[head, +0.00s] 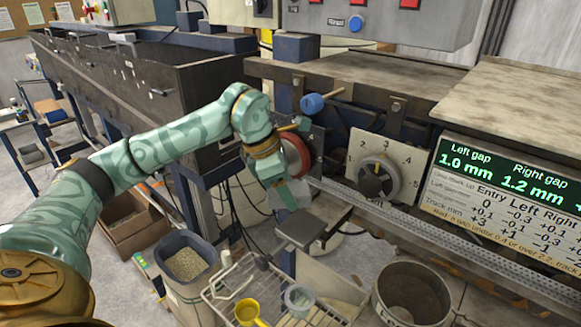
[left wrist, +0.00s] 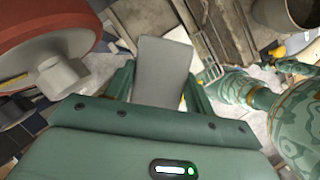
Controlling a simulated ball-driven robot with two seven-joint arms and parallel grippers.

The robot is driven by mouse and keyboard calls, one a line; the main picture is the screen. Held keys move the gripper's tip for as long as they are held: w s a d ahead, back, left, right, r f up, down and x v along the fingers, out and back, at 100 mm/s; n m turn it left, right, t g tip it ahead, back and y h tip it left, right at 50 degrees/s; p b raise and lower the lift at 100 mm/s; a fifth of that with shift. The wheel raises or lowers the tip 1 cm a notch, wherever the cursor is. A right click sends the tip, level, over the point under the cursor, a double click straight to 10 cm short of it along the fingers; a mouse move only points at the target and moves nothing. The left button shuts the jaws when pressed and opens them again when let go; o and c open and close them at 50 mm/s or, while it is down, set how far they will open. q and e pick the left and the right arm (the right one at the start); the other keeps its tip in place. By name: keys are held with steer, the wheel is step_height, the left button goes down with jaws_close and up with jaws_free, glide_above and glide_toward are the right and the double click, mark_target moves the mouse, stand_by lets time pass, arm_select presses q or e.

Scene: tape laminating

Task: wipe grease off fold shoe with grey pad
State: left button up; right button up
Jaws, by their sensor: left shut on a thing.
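My left gripper (head: 283,190) is shut on the grey pad, in front of the machine below the red wheel. The grey pad (left wrist: 163,70) shows in the left wrist view as a flat grey piece between the two fingers. In the head view the pad (head: 299,193) is a small pale patch beside the fingers. I cannot make out the fold shoe or any grease on it for certain. My right gripper cannot be made out in either view.
A red wheel (head: 297,155) is close to the left gripper; it also shows large in the left wrist view (left wrist: 50,35). A dial plate (head: 378,170) is to the right.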

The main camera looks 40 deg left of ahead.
arm_select(q)
step_height(320, 180, up, 2)
steer(key=shift+a+p, duration=0.1)
steer(key=shift+p, duration=0.5)
steer(key=shift+r+p, duration=0.45)
steer(key=shift+r, duration=0.1)
